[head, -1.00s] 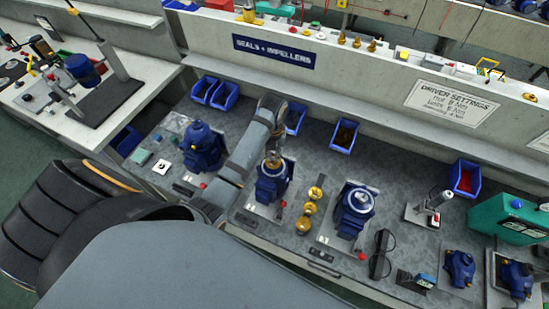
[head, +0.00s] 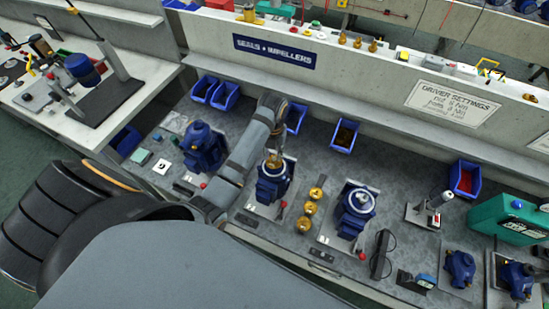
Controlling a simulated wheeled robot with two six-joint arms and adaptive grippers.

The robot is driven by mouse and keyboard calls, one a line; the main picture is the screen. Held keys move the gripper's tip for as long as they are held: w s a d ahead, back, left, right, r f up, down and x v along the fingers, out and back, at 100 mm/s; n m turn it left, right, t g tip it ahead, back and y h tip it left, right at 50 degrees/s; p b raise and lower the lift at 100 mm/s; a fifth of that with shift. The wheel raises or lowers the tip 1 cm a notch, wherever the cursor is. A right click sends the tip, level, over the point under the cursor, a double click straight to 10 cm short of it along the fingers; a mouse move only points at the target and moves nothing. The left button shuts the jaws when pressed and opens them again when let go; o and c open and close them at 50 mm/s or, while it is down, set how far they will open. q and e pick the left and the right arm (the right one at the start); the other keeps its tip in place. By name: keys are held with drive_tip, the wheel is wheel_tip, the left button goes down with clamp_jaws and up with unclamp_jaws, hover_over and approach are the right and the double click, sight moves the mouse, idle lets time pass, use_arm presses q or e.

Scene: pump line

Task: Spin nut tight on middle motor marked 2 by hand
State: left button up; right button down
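The middle motor (head: 271,188) is a blue pump motor on a light base plate. A brass part (head: 273,163) sits on its top; the nut is too small to make out apart from it. My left arm reaches in from the left and bends down over this motor. My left gripper (head: 275,150) points down right at the brass part. Its fingers are small and partly hidden by my wrist, so I cannot tell whether they grip or touch. The number 2 cannot be read. My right gripper is not in view.
Blue motors stand left (head: 203,150) and right (head: 356,208) of the middle one. Brass impellers (head: 311,208) lie between the middle and right motors. A dark object (head: 382,253) lies further right. Blue bins (head: 345,134) line the wall. A teal case (head: 508,220) stands at right.

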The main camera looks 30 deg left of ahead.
use_arm(q)
drive_tip(key=shift+r, duration=1.95)
